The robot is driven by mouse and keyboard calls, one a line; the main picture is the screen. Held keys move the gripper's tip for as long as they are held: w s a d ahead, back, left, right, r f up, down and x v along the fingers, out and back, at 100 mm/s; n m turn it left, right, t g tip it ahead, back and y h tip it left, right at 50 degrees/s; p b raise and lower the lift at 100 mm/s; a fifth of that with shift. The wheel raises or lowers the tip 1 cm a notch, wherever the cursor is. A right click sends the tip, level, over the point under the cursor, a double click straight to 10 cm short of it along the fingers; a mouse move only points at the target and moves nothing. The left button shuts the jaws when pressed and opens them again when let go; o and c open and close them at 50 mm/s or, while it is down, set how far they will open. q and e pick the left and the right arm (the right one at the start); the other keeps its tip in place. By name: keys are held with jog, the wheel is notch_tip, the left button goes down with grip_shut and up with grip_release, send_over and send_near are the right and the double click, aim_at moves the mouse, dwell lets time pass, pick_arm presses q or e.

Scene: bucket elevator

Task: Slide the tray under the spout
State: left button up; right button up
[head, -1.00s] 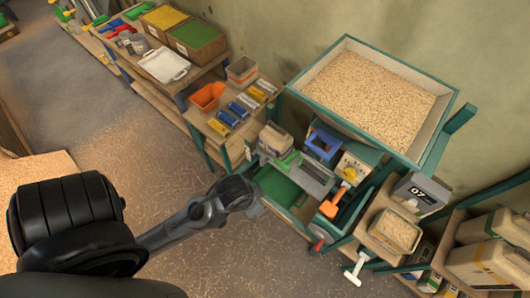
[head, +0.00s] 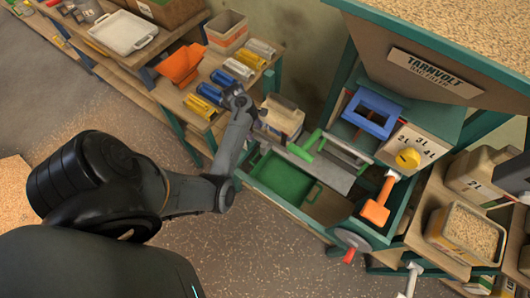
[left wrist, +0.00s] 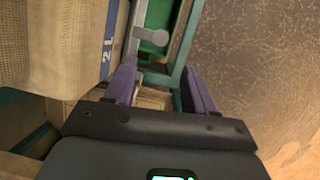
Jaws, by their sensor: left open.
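A green tray (head: 282,178) lies low in the teal-framed machine in the head view, toward its left end. A green surface (left wrist: 158,14), perhaps this tray, shows at the top of the left wrist view. My left gripper (head: 237,100) is left of the machine, above the tray's level and apart from it. In the left wrist view my gripper (left wrist: 160,90) has its two purple fingers spread, with nothing held between them. I cannot make out a spout clearly; a blue frame (head: 372,112) stands under the hopper (head: 430,60). My right gripper is not in view.
A tan container (head: 281,118) stands beside my left gripper. A shelf at the left holds blue and yellow blocks, an orange bin (head: 180,65) and a white tray (head: 123,33). The floor in front is clear.

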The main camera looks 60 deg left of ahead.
aim_at(265, 148)
pick_arm(q)
jog(key=shift+n+h, duration=0.3)
jog(key=shift+n, duration=0.4)
jog(key=b+x, duration=0.2)
jog(key=x, duration=0.4)
jog(key=b+x, duration=0.3)
jog(key=x, duration=0.4)
jog(key=shift+w+f+b, duration=0.2)
jog(key=shift+w+b, duration=0.05)
jog(key=shift+b, duration=0.1)
grip_shut()
